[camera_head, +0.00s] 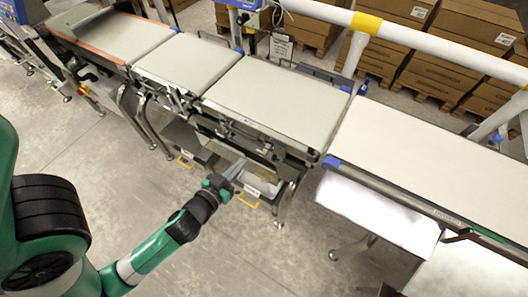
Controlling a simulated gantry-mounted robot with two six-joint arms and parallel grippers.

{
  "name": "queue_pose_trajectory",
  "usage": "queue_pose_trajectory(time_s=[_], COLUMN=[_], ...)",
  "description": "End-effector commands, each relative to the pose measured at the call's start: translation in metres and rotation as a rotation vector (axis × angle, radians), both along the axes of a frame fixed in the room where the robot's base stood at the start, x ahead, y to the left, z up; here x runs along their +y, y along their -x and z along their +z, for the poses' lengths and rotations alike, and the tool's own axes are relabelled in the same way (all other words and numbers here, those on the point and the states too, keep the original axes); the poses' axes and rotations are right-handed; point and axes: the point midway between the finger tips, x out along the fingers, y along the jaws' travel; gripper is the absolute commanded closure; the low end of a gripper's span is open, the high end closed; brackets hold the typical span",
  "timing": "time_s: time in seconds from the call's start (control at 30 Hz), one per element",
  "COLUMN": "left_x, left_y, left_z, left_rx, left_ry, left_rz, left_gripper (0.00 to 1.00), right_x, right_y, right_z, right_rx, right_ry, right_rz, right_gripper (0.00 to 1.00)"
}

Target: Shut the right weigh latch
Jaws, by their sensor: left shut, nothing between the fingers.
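A yellow handle (248,200) sits on the front of the frame under the middle conveyor, just right of my left gripper. It seems to be the right latch; whether it is open or shut is too small to tell. My right gripper is out of view.
The weigh belt (275,98) lies above and behind my left gripper, with metal legs below it. Another belt (420,160) runs to the right. A white guard rail (410,45) crosses behind, before cartons on pallets (440,60). The grey floor in front is clear.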

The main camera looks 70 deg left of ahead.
Motion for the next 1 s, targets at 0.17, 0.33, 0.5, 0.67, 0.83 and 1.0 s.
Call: queue_pose_trajectory(time_s=[0.17, 0.33, 0.5, 0.67, 0.83, 1.0], left_x=[0.0, 0.003, 0.017, 0.036, 0.057, 0.057], left_y=[-0.001, -0.005, -0.023, -0.051, -0.079, -0.08], left_z=[0.0, -0.001, -0.005, -0.015, -0.026, -0.057], left_rx=[-0.002, -0.003, -0.006, -0.007, -0.005, -0.001], left_ry=[0.0, 0.0, 0.0, -0.001, -0.001, 0.0], left_rz=[-0.001, 0.001, 0.003, 0.002, 0.001, -0.002], left_gripper=[1.0, 1.0, 1.0, 1.0, 1.0, 1.0], right_x=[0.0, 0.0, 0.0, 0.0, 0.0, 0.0], right_y=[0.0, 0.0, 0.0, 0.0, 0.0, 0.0], right_z=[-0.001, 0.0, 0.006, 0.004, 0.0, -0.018], right_rx=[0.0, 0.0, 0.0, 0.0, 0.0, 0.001], right_ry=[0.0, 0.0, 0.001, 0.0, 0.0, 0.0], right_rz=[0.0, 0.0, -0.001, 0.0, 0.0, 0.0], right_gripper=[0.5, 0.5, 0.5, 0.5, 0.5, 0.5])
